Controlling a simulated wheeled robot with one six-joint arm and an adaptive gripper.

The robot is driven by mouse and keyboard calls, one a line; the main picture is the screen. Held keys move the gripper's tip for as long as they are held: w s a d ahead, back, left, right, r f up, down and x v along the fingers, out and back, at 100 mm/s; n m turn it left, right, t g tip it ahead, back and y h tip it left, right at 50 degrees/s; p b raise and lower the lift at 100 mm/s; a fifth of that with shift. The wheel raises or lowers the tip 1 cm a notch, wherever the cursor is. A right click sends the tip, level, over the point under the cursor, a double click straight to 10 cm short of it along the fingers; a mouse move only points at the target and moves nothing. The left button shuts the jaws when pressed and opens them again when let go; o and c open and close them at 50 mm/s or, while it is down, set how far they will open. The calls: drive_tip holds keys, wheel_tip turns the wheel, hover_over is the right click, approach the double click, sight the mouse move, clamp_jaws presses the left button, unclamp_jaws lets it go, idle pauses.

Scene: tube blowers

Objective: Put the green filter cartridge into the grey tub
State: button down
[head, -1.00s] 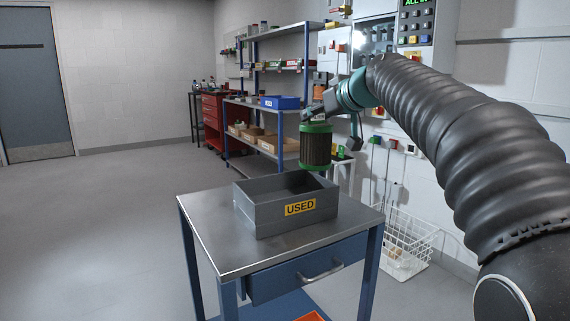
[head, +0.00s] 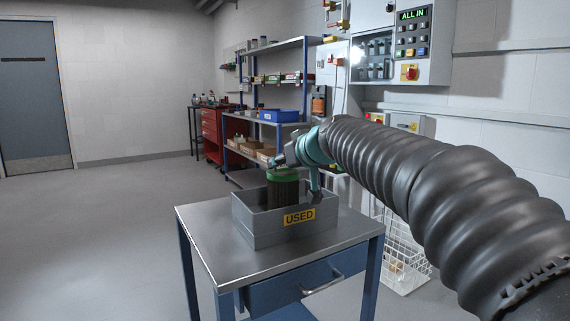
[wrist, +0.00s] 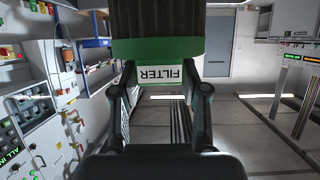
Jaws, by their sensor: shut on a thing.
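The green filter cartridge (head: 283,188) has green end caps and a dark pleated body. It is upright, with its lower part inside the grey tub (head: 262,234) and hidden by the tub's front wall. I cannot tell whether it touches the tub floor. The tub carries a yellow "USED" label and sits on the metal-topped table. My gripper (wrist: 160,95) is shut on the cartridge's green cap, which shows a white "FILTER" label in the wrist view (wrist: 157,48).
The steel table top (head: 205,240) is bare around the tub. A white wire basket (head: 402,262) stands on the floor at the right. Shelves (head: 275,123) with a blue bin and boxes stand behind. A control panel (head: 412,42) reading "ALL IN" is on the wall.

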drive_tip(key=shift+f, duration=0.1)
drive_tip(key=c, duration=0.6)
unclamp_jaws()
drive_tip(key=shift+r, duration=0.3)
drive_tip(key=v, duration=1.1)
drive_tip(key=shift+s+d+b, duration=0.25)
drive_tip(key=shift+s+b, duration=0.1)
drive_tip(key=shift+s, duration=0.05)
drive_tip(key=s+d+f+m+g+h, duration=0.2)
drive_tip(key=s+d+f, duration=0.2)
drive_tip(key=s+f, duration=0.5)
drive_tip(key=s+d+f+m+g+h, duration=0.2)
drive_tip(key=s+d+f, duration=0.3)
drive_tip(key=s+f, duration=0.4)
drive_tip(key=s+d+f+m+g+h, duration=0.1)
drive_tip(key=s+d+f, duration=0.4)
drive_tip(key=s+f, duration=0.5)
wheel_tip(320, 180, down, 4)
drive_tip(key=shift+r+m+g+h, duration=0.1)
drive_tip(key=shift+m+g+h, duration=0.4)
drive_tip(key=shift+h, duration=0.5)
